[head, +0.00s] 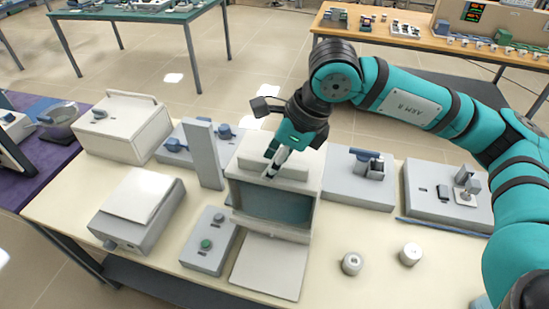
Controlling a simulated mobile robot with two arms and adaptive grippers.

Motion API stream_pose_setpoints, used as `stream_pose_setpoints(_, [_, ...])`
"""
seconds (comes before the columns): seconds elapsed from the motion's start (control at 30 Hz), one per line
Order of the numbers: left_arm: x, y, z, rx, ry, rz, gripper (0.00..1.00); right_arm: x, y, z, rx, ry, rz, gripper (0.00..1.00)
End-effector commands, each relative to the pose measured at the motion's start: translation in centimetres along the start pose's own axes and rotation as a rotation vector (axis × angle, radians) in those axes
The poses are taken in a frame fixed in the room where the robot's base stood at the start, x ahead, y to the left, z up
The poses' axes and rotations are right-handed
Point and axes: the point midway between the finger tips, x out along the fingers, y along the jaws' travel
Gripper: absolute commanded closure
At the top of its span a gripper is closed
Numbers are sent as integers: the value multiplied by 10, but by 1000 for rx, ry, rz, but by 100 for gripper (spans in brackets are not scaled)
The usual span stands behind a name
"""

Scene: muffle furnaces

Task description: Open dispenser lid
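My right gripper (275,166) reaches down from the right over the front top edge of a pale box-shaped unit (272,172) in the middle of the table. Its fingers point downward and look close together; whether they touch the unit or each other is unclear. The unit's front shows a dark bluish opening (270,205), with a flat pale panel (268,266) lying in front of it. I cannot tell which part is the dispenser lid, or whether this unit is the dispenser. My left gripper is not in view.
A grey upright post (203,155) stands just left of the unit. A control box with a green button (207,242) sits in front of the post. Pale boxes (125,125) crowd the left.

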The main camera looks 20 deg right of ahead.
Motion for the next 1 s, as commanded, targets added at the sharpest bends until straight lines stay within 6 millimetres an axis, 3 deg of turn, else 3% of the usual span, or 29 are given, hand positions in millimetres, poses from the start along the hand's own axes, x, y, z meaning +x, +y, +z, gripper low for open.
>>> stream_pose_setpoints(0.07, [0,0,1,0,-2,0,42,0,0,0,0,0,0,63])
stream_pose_setpoints(0.37, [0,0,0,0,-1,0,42,0,0,0,0,0,0,100])
stream_pose_setpoints(0.8, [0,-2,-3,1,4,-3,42,-1,0,1,2,0,3,100])
stream_pose_setpoints(1.0, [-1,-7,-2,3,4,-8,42,-4,4,10,17,-1,45,100])
